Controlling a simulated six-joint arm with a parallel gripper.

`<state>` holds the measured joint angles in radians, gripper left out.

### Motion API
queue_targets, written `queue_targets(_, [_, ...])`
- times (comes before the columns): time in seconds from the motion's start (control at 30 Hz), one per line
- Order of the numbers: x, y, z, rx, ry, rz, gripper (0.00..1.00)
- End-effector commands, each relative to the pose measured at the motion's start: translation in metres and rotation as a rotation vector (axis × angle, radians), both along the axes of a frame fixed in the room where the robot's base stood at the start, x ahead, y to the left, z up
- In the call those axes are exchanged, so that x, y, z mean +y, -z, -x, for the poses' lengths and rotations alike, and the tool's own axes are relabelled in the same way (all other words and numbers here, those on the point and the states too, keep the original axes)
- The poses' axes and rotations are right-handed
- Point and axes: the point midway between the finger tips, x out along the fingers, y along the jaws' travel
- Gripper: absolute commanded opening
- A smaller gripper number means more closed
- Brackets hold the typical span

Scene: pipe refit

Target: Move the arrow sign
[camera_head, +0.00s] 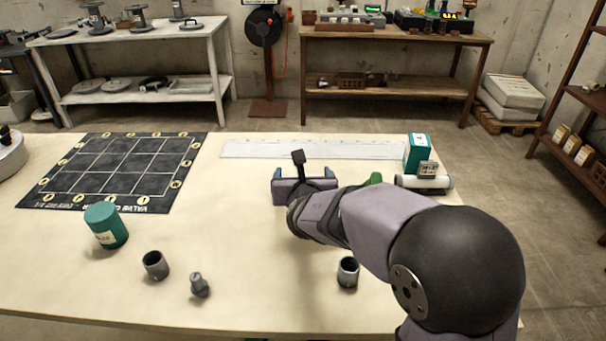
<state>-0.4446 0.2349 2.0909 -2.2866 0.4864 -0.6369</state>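No arrow sign can be made out for certain. A small green piece (375,178) shows just behind my arm, mostly hidden by it, and I cannot tell what it is. My gripper (304,173) is over the middle of the table, left of the green piece, with its two blue fingertips wide apart. My forearm hides part of the table to the right.
A black gridded mat (122,167) lies at left and a pale marked strip (300,149) at the back. A teal can (106,226), grey sockets (155,265) (348,272), a small grey fitting (199,285), a teal box (417,153) and a white cylinder (424,183) stand around.

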Motion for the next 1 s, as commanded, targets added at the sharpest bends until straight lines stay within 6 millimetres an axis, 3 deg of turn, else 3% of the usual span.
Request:
queue_targets(0.27, [0.000,-0.003,0.006,-0.001,-0.001,-0.001,0.82])
queue_targets(0.7, [-0.002,-0.024,0.055,-0.002,-0.002,-0.001,0.82])
queue_targets(1.0, [-0.003,-0.028,0.068,0.000,-0.001,0.001,0.82])
